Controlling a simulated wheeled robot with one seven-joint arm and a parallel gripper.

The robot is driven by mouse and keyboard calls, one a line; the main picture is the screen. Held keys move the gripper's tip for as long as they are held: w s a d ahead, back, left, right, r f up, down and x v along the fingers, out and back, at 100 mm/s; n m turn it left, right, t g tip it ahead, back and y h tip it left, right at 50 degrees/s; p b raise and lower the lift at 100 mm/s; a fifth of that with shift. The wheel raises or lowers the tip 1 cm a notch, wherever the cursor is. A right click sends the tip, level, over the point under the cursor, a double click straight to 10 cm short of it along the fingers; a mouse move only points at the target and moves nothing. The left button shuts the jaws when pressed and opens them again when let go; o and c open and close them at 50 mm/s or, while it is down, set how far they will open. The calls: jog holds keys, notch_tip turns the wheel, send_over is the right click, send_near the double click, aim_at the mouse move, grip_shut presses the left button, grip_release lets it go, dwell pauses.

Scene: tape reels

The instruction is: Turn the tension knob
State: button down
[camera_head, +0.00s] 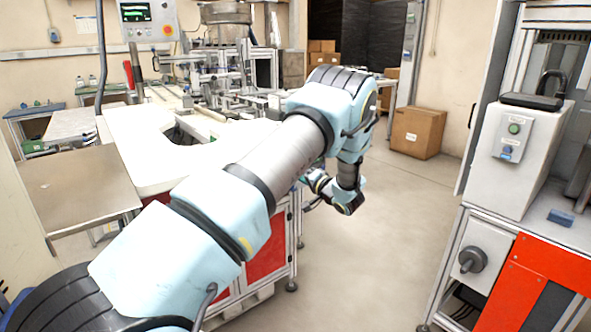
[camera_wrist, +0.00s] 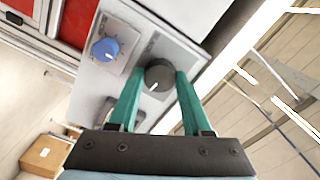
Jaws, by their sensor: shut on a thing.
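In the wrist view a round dark grey knob (camera_wrist: 158,76) with a light pointer mark stands on a pale panel (camera_wrist: 96,82). The green fingers of my gripper (camera_wrist: 159,82) are shut on it, one finger on each side. A blue knob (camera_wrist: 105,49) sits on the same panel, to the left of my fingers. The labels are too small to read, so I cannot tell which knob is named tension. In the head view my gripper (camera_head: 319,184) is beside the white machine, partly behind my arm, and the gripped knob is hidden.
The white-topped machine (camera_head: 150,150) with a red panel (camera_head: 266,262) stands left of my gripper. A control box (camera_head: 510,140) and a red-fronted bench (camera_head: 527,285) stand on the right. A cardboard box (camera_head: 417,132) sits at the back. The floor (camera_head: 385,240) between is clear.

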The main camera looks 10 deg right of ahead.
jog(key=shift+f+m, duration=0.1)
jog(key=shift+m, duration=0.5)
jog(key=shift+c, duration=1.7)
grip_release()
jog(key=shift+s+d, duration=0.1)
jog(key=b+v, duration=0.2)
jog(key=v, duration=0.8)
jog(key=shift+s, duration=0.25)
jog(key=shift+d, duration=0.15)
